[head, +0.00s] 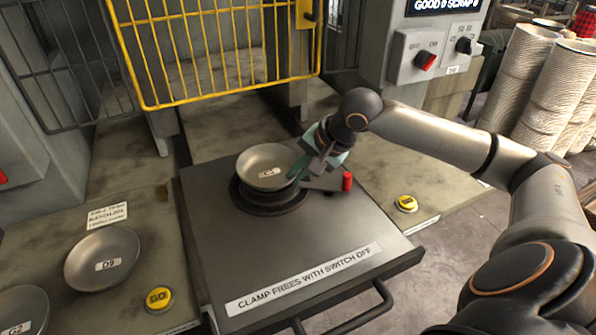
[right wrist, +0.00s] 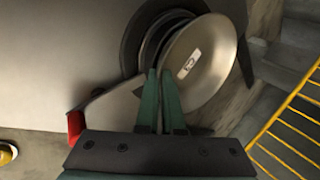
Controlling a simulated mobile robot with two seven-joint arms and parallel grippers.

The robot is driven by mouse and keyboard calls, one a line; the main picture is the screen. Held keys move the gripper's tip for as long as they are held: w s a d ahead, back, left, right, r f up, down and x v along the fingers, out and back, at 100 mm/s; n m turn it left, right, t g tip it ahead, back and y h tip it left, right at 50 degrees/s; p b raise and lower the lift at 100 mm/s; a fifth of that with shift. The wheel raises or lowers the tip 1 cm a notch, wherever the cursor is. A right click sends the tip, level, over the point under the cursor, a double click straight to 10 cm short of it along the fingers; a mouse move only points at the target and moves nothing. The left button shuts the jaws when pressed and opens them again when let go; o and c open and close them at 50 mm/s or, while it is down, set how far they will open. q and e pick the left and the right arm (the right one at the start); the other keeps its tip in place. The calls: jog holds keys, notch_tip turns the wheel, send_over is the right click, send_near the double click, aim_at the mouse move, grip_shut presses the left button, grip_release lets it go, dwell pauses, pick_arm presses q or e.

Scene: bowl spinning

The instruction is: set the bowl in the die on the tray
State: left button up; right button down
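The metal bowl (head: 262,160), shallow with a small white label, is over the round black die (head: 272,208) on the dark tray (head: 250,255). My right gripper (head: 298,171) is at the bowl's right edge. In the right wrist view its green fingers (right wrist: 160,82) are close together, one on each side of the bowl's rim (right wrist: 205,75). The bowl sits off-centre from the black die rings (right wrist: 133,40) there, and I cannot tell if it touches the die. My left gripper is not in view.
A lever with a red knob (head: 347,181) stands right of the die. Two more bowls, one labelled D9 (head: 100,262), lie on the left bench. Yellow buttons (head: 158,298) sit on both side benches. A raised yellow mesh guard (head: 215,50) is behind the tray.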

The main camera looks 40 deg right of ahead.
jog(key=c, duration=1.2)
grip_release()
jog(key=shift+s+a+f+g, duration=0.1)
jog(key=shift+s+f+g, duration=0.1)
jog(key=shift+f, duration=0.2)
jog(key=shift+s+a+f+g, duration=0.1)
jog(key=shift+s+f, duration=0.05)
jog(key=shift+f, duration=0.25)
jog(key=shift+o, duration=0.8)
jog(key=shift+r, duration=0.1)
jog(key=shift+w+r, duration=0.1)
jog(key=shift+r, duration=0.25)
jog(key=v, duration=1.2)
jog(key=shift+d+r+b, duration=0.15)
jog(key=shift+r+b, duration=0.2)
jog(key=shift+r, duration=0.05)
jog(key=shift+w, duration=0.15)
